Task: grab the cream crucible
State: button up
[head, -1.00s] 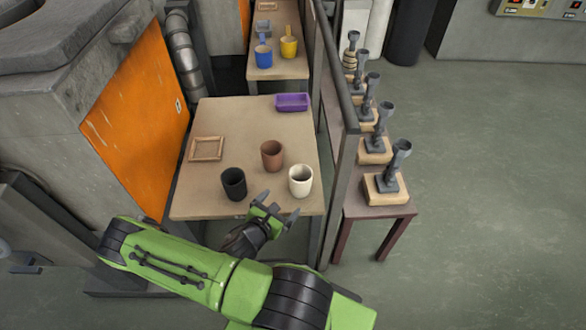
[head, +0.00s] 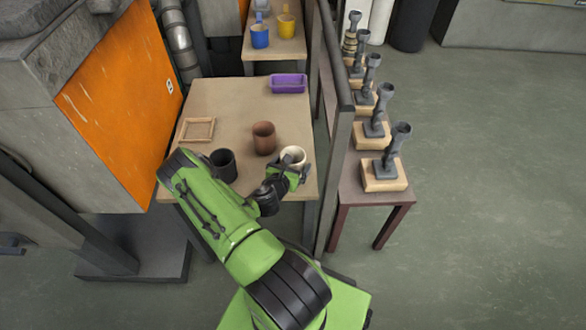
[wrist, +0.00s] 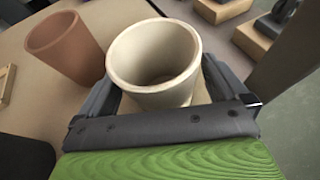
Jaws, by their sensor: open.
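The cream crucible (head: 293,155) stands upright near the right front edge of the table, partly hidden by my gripper in the head view. In the wrist view the cream crucible (wrist: 154,62) shows its open, empty mouth and sits between the two fingers. My gripper (head: 294,168) is open around it at the table's front right; it also shows in the wrist view (wrist: 158,95), a finger on each side of the crucible. I cannot tell whether either finger touches it.
A brown crucible (head: 263,138) stands close to the left, and a dark crucible (head: 223,164) stands beyond it beside my arm. A wooden frame (head: 198,130) and a purple tray (head: 288,84) lie on the table (head: 235,100). A partition (head: 336,130) runs along the right side.

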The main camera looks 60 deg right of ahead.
jog(key=shift+x, duration=0.95)
jog(key=shift+a, duration=0.1)
jog(key=c, duration=1.1)
